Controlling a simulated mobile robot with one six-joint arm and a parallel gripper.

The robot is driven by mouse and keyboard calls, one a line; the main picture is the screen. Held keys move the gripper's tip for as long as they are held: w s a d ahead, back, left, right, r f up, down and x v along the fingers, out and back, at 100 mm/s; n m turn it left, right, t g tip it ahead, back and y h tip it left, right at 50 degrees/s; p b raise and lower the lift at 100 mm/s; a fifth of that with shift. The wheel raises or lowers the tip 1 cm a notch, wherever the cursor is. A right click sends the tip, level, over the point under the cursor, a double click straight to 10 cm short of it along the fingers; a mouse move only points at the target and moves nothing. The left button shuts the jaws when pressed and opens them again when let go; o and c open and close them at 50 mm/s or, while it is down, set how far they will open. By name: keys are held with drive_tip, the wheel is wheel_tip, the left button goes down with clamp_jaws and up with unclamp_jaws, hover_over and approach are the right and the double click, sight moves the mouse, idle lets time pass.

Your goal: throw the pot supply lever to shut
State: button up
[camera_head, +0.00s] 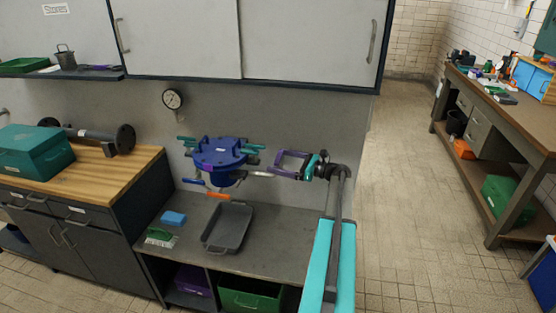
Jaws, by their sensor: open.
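A blue lidded pot (218,156) with teal clamps at its sides is mounted against the grey wall above the metal bench. A small blue lever (193,182) sticks out at its lower left and an orange lever (219,195) shows below it. I cannot tell from this view which of them is the supply lever. A short pale pipe (258,173) runs from the pot to the right. My gripper (277,163), with purple fingers, is open and empty to the right of the pot, pointing left. It appears apart from both levers; the end of the pipe near it is unclear.
On the bench (275,225) are a grey tray (229,228), a blue sponge (173,218) and a green-edged brush (160,238). A gauge (173,99) is on the wall. White cabinets (300,40) overhang above. The floor (405,200) to the right is clear.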

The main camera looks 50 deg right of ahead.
drive_tip(key=shift+w+a, duration=0.2)
drive_tip(key=shift+w, duration=0.25)
drive_tip(key=c, duration=0.9)
drive_tip(key=shift+a, duration=0.25)
drive_tip(key=shift+c, duration=0.7)
drive_tip(key=shift+d, duration=0.2)
